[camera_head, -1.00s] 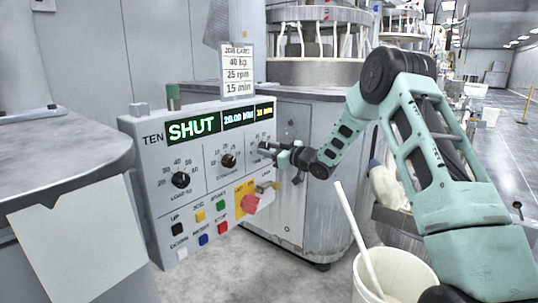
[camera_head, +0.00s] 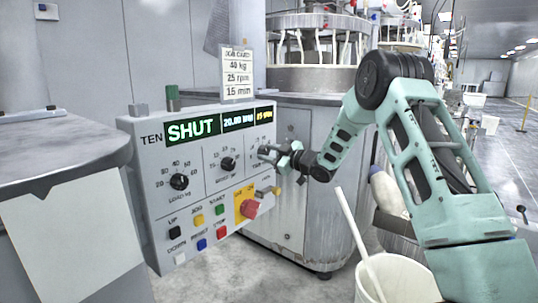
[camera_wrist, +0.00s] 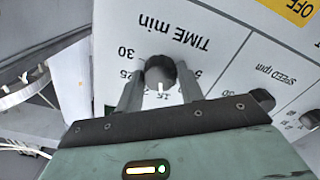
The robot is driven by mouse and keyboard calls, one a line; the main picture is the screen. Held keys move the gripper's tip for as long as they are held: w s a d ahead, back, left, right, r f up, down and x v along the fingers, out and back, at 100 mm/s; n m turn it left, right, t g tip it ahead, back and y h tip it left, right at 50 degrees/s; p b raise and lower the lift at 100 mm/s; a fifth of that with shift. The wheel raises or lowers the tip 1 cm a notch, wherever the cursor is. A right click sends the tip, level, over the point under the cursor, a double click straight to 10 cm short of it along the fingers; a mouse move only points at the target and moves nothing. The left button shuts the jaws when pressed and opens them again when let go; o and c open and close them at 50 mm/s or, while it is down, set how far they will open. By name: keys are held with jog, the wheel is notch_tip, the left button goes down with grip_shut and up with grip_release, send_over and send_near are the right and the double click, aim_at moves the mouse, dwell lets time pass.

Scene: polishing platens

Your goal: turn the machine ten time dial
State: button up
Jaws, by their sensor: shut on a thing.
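The machine ten control panel (camera_head: 150,215) faces me, with a green screen reading SHUT (camera_head: 192,129). In the wrist view the dark round time dial (camera_wrist: 160,72) sits between my two fingers, under the upside-down label TIME min (camera_wrist: 174,32). My gripper (camera_wrist: 158,85) is shut on the dial, one finger on each side. A white mark shows on the dial's near edge. The load dial (camera_head: 180,181) and speed dial (camera_head: 228,164) are to the left.
A job card (camera_head: 237,73) above the panel reads 40 kg, 25 rpm, 15 min. Colored buttons and a red knob (camera_head: 250,208) on a yellow plate lie below the dials. A white bucket (camera_head: 398,278) with a stick stands at the front right.

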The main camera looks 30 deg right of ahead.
jog(key=o, duration=1)
jog(key=p+v, duration=0.2)
jog(key=v, duration=1.5)
jog(key=shift+s+d, duration=0.1)
jog(key=shift+s, duration=0.1)
